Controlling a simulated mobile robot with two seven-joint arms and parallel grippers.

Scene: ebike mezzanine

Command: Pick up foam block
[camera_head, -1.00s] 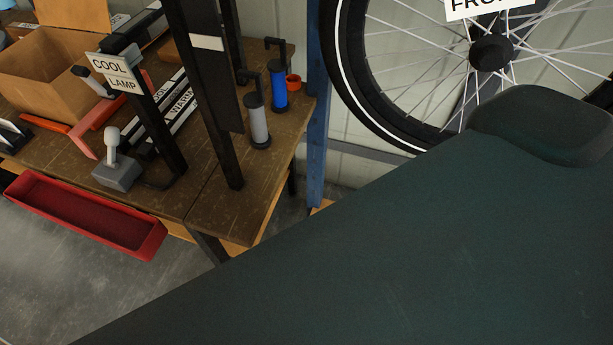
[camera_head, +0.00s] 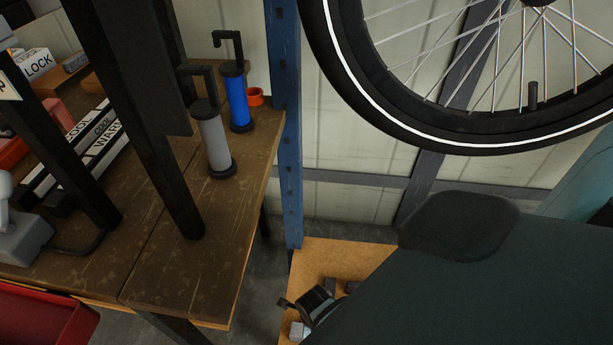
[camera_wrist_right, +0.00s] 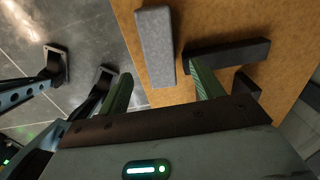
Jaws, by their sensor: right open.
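A light grey foam block (camera_wrist_right: 155,45) lies on the orange-brown wooden surface (camera_wrist_right: 187,20) in the right wrist view, long and narrow. In the head view, a small pale piece that looks like it (camera_head: 298,330) shows at the bottom, partly hidden by my right arm. My right gripper (camera_wrist_right: 161,78) is open, with its two green fingers apart; the grey block lies ahead of and between them, and I see no grip on it. Dark grey blocks (camera_wrist_right: 228,55) lie beside the right finger. My left gripper is in neither view.
A workbench (camera_head: 200,265) with a grey pump (camera_head: 212,143) and a blue pump (camera_head: 237,102) is at left. A blue post (camera_head: 284,130) stands between bench and wooden surface. A bicycle wheel (camera_head: 435,135) hangs above. A red tray (camera_head: 45,318) is at lower left.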

